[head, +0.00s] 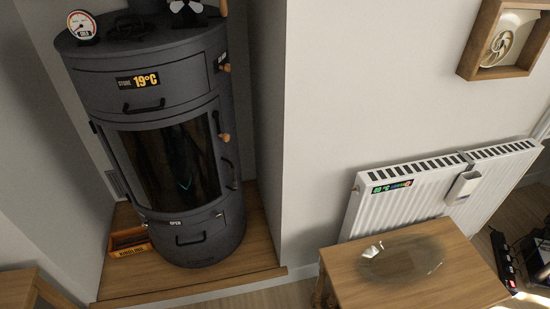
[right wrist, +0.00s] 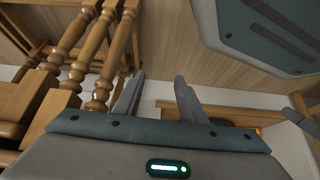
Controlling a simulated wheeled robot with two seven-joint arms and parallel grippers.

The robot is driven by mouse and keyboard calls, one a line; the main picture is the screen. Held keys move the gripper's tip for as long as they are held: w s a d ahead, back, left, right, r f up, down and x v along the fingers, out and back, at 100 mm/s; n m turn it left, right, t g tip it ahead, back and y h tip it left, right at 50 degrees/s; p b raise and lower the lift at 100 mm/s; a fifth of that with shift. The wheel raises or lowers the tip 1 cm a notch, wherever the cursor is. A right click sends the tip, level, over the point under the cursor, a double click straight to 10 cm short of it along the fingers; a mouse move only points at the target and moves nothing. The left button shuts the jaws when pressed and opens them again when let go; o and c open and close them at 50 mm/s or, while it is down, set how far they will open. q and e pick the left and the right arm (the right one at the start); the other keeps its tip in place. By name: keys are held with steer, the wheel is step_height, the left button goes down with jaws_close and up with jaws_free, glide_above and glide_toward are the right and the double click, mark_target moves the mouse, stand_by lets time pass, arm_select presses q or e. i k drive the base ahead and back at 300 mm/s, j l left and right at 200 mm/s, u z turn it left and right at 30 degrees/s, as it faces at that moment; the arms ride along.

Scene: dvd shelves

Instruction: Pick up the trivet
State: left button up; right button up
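A dark, flat openwork piece that looks like the trivet (head: 126,28) lies on top of the round black stove (head: 165,130), right of a dial gauge (head: 82,26). It is dark on dark, so its outline is hard to make out. Neither gripper shows in the head view. My right gripper (right wrist: 160,92) shows in the right wrist view with its two fingers apart and nothing between them. The trivet is not seen in that view.
A small fan (head: 186,8) stands on the stove's back right. A wooden table (head: 440,285) with a clear oval glass dish (head: 400,258) stands before the white radiator (head: 410,190). A kindling box (head: 128,240) sits left of the stove. Turned wooden legs (right wrist: 105,45) are close to my right gripper.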

mark_target(144, 25)
steer(key=u, duration=0.75)
